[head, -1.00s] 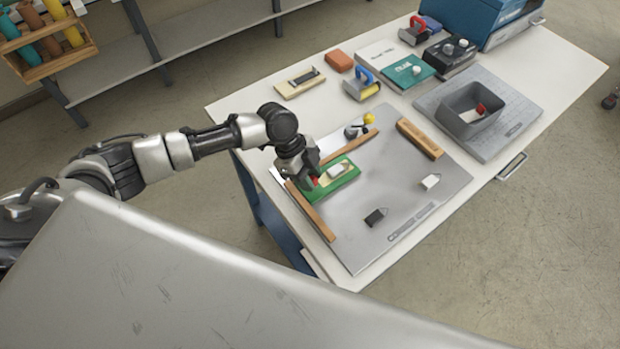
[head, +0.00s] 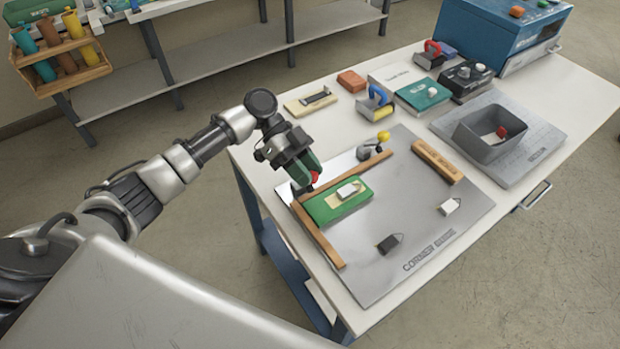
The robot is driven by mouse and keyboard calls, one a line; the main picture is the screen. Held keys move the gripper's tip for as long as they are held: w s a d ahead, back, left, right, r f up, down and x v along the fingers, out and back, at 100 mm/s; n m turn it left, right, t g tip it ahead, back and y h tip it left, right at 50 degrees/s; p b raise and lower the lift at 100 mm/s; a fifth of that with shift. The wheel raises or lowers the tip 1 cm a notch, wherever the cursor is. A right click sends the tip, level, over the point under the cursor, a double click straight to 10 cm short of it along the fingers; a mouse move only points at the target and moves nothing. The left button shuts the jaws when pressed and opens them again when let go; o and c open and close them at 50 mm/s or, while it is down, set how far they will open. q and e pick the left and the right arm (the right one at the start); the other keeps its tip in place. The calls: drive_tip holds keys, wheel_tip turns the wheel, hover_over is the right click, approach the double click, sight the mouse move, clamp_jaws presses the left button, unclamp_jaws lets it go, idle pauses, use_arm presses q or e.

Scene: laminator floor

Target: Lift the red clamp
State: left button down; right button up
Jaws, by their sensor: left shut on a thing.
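My left gripper (head: 306,178) is shut on the red clamp (head: 315,177). Only a small red part of the clamp shows between the fingers. The gripper holds it by the far left corner of the metal corner board, apparently above the wooden rail. A green block (head: 336,201) with a white piece (head: 349,190) on it lies on the board beside the left wooden rail (head: 318,236). A yellow-tipped clamp (head: 373,146) stands at the back rail. My right gripper is not in view.
The metal board (head: 400,215) carries a loose wooden bar (head: 437,161), a black marker (head: 389,243) and a white marker (head: 449,206). A grey bin (head: 487,145) stands to the right. Several tools and a blue box (head: 497,38) fill the table's back.

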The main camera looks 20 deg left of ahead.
use_arm(q)
drive_tip(key=shift+w+a+r, duration=0.25)
drive_tip(key=shift+a, duration=0.05)
drive_tip(key=c, duration=1.2)
unclamp_jaws()
drive_tip(key=shift+c, duration=0.2)
drive_tip(key=o, duration=0.4)
drive_tip(key=shift+a+f, duration=0.1)
drive_tip(key=shift+f, duration=0.05)
drive_tip(key=shift+o, duration=0.2)
drive_tip(key=b+v, duration=0.3)
drive_tip(key=v, duration=0.7)
drive_tip(key=shift+a+r+b, duration=0.25)
drive_tip(key=shift+a+b, duration=0.05)
